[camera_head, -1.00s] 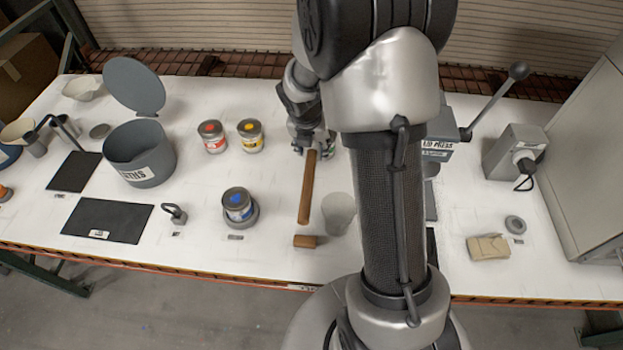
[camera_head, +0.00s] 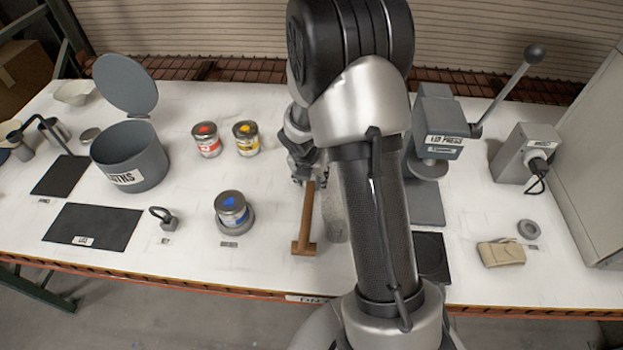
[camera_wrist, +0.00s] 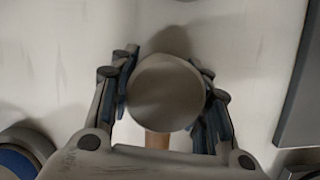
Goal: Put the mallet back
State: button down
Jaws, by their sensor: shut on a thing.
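The mallet's brown handle (camera_head: 307,215) runs from my gripper (camera_head: 306,176) toward the table's front edge in the head view. A short brown block (camera_head: 303,249) is at the handle's near end, and they form a T in the picture. I cannot tell whether they touch. In the wrist view, my gripper (camera_wrist: 165,98) is shut around a pale round piece (camera_wrist: 168,92). A bit of brown handle (camera_wrist: 157,140) shows below it. My fingers hide part of the mallet.
A tin with a blue mark (camera_head: 231,207) stands on a round base to the left. Red (camera_head: 206,140) and yellow (camera_head: 246,139) tins stand behind it. The lid press (camera_head: 436,135) is right of my arm. A pale grey shape (camera_head: 335,220) lies partly behind my arm.

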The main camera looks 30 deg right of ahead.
jog(key=shift+f, duration=0.15)
jog(key=c, duration=0.9)
grip_release()
jog(key=shift+o, duration=0.2)
